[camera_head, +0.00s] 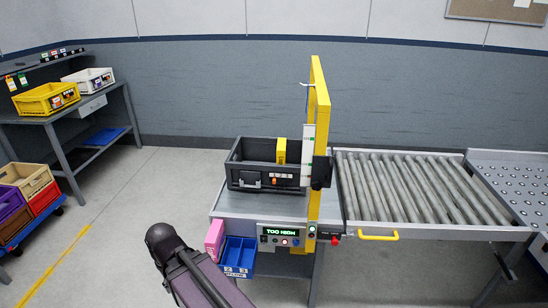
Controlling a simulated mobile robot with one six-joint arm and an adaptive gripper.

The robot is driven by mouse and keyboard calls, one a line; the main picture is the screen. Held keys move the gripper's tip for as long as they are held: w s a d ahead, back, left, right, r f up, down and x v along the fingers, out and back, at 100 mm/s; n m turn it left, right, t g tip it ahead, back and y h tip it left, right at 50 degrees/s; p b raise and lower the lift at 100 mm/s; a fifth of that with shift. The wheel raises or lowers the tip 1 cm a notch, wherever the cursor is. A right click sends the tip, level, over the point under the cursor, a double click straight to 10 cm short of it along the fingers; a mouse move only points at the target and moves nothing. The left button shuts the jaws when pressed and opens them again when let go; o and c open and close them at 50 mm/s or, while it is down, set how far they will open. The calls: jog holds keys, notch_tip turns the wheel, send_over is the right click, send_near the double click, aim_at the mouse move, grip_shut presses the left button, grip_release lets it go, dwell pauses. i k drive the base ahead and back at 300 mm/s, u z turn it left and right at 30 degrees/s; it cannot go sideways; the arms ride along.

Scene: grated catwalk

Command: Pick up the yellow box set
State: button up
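A yellow upright box shape (281,150), likely the yellow box set, stands in a black crate (246,185) on the left end of the conveyor table. Its top sticks up above the crate's rim, and its lower part is hidden by the crate's front wall. A dark section of my own arm shows at the bottom of the picture, left of the conveyor table. My gripper is not in view, so its state cannot be seen.
A yellow gate frame (318,90) stands just right of the crate. A display (281,232) below reads "TOO HIGH". A blue bin (237,257) and pink box (214,240) are at the table's front. Rollers (405,185) lie right; a workbench with a yellow crate (46,99) stands left.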

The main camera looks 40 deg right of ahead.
aim_at(281, 152)
jog(key=z, duration=0.25)
jog(key=i, duration=0.55)
jog(key=z, duration=0.85)
jog(key=i, duration=0.7)
jog(key=z, duration=0.5)
